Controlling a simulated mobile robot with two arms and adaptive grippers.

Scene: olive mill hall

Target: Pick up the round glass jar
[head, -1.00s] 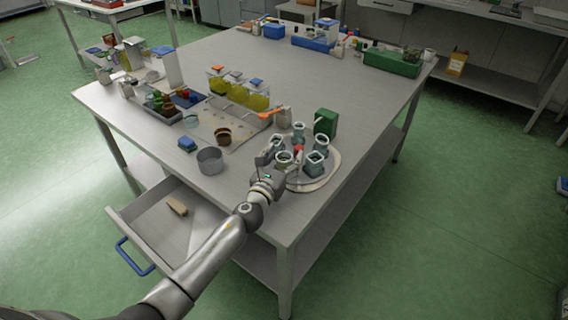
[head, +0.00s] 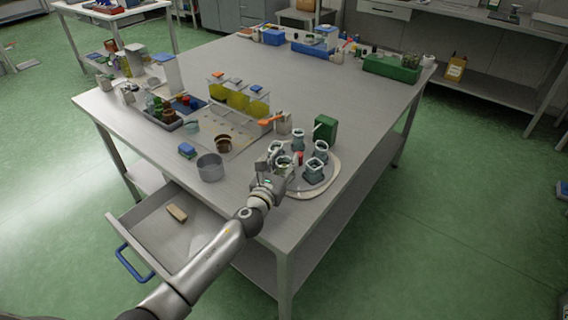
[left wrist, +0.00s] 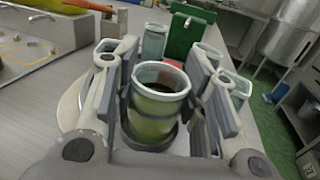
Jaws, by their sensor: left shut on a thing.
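The round glass jar (left wrist: 158,100) stands between the fingers of my left gripper (left wrist: 160,112) in the left wrist view. It has a pale round rim and something green in its lower part. My left gripper is shut on its sides. In the head view, the left gripper (head: 272,172) is at the near left edge of a pale round tray (head: 327,184), and the jar (head: 284,162) shows just beyond the fingers. I cannot tell whether its base touches the tray. My right gripper is not in view.
Several other glass jars crowd close around, such as one at the front right (head: 314,171) and one at the back (head: 299,139). A green box (head: 325,128) stands behind the tray. A metal pot (head: 210,168) stands to the left. An open drawer (head: 170,235) lies below the table edge.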

